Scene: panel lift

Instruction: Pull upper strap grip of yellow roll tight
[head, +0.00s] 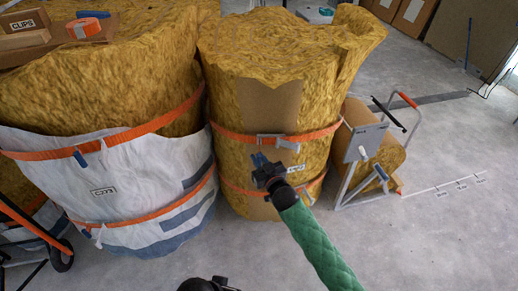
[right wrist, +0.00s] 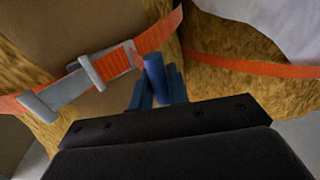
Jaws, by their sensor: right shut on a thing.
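The yellow roll (head: 285,65) stands upright in the middle of the head view, with a brown sheet on its front. Its upper orange strap (head: 318,136) runs around it through a grey metal buckle (head: 277,142). The right wrist view shows this buckle (right wrist: 105,67) close up. My right gripper (head: 260,162) is at the roll's front, just below and left of the buckle. It is shut on the blue strap grip (right wrist: 154,78), which the jaws partly hide. A black part (head: 207,284) at the bottom edge may be my left gripper; its jaws do not show.
A lower orange strap (head: 237,188) circles the same roll. A larger roll in a white wrap (head: 130,185) stands close on the left, with boxes on top. A grey-framed cart (head: 368,150) is close on the right. The floor at the right is mostly clear.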

